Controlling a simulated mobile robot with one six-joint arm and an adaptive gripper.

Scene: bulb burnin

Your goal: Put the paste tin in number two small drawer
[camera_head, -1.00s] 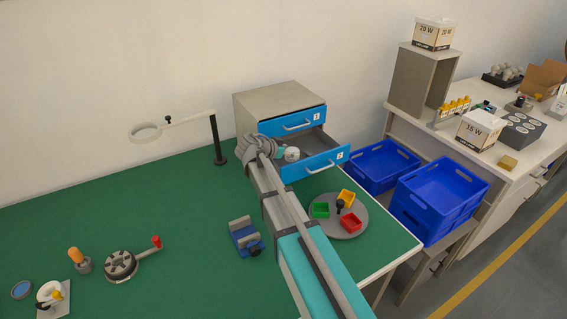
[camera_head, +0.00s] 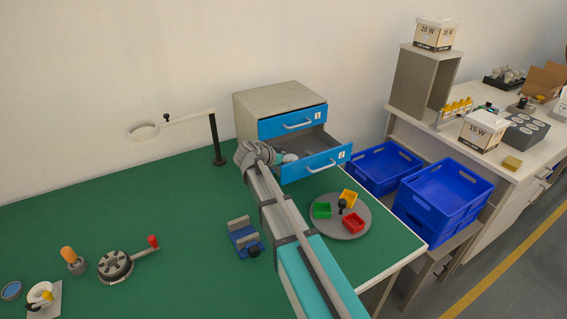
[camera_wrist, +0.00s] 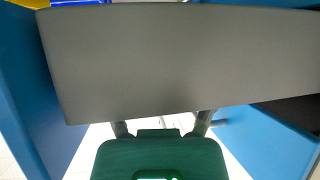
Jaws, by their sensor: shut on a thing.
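The small drawer unit stands at the back of the green bench; its drawer number two (camera_head: 318,164) is pulled open, and drawer number one (camera_head: 293,122) above it is shut. My gripper (camera_head: 279,157) reaches in from the left, over the left part of the open drawer. A small pale thing, which I take to be the paste tin (camera_head: 290,158), shows at the gripper's end, partly hidden behind the drawer front. In the wrist view a large grey surface hides most of what lies between my gripper's fingers (camera_wrist: 163,125); the tin cannot be made out there.
A round tray (camera_head: 341,228) with coloured bins is in front of the drawer. A blue vise (camera_head: 244,238) stands below my arm. A magnifier lamp (camera_head: 215,140) stands left of the drawer unit. Blue crates (camera_head: 441,200) are to the right.

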